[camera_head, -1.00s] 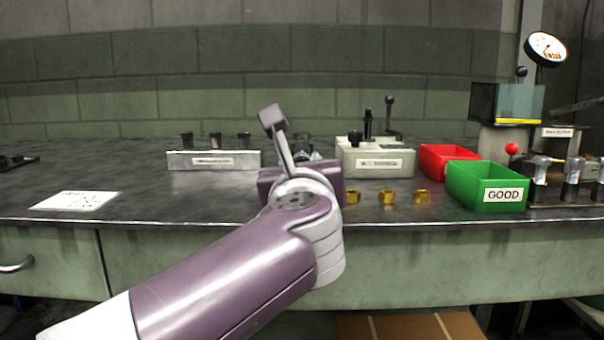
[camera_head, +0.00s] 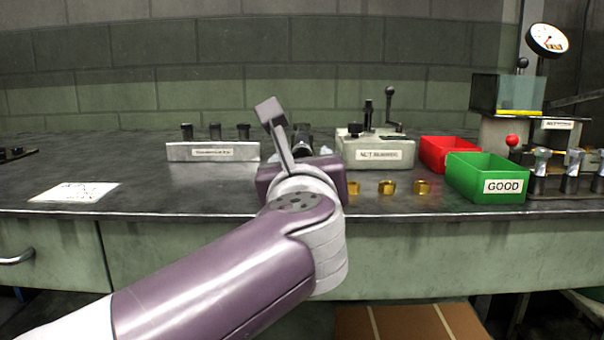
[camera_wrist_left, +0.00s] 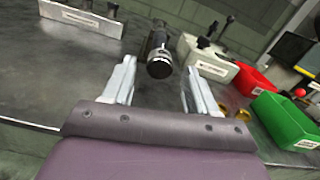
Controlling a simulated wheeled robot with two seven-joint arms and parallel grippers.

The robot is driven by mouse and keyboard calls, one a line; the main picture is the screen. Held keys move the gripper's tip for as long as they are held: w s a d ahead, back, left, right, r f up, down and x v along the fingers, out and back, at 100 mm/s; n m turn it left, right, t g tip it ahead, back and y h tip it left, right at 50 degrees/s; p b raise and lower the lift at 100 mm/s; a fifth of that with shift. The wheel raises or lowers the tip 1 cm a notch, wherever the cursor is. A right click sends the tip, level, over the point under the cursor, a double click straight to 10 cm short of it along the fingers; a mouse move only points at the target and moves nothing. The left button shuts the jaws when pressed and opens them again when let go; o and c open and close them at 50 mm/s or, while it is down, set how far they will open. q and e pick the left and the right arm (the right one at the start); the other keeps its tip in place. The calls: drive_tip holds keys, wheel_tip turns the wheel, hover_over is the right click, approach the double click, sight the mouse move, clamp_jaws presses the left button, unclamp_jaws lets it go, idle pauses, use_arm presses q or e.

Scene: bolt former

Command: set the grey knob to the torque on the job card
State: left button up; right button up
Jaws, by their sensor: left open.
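A dark cylinder with a greyish band (camera_wrist_left: 158,60) points toward my left wrist camera. It sits between and slightly beyond the fingers of my left gripper (camera_wrist_left: 160,74), which are spread with a gap on both sides. I cannot tell whether this is the grey knob. In the head view, my left gripper (camera_head: 300,172) is over the bench's front part, and its wrist hides most of the dark item (camera_head: 302,136) behind it. The job card (camera_head: 75,192) is a white sheet lying flat at the left; its writing is too small to read. My right gripper is not in view.
A labelled grey block with dark knobs (camera_head: 213,152) stands left of my wrist. To the right are a levered grey block (camera_head: 378,154), brass nuts (camera_head: 387,188), a red bin (camera_head: 436,158), a green GOOD bin (camera_head: 486,168) and a dial gauge (camera_head: 547,40). The bench between card and wrist is clear.

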use_arm(q)
drive_tip(key=s, duration=1.1)
drive_tip(key=shift+f, duration=0.1)
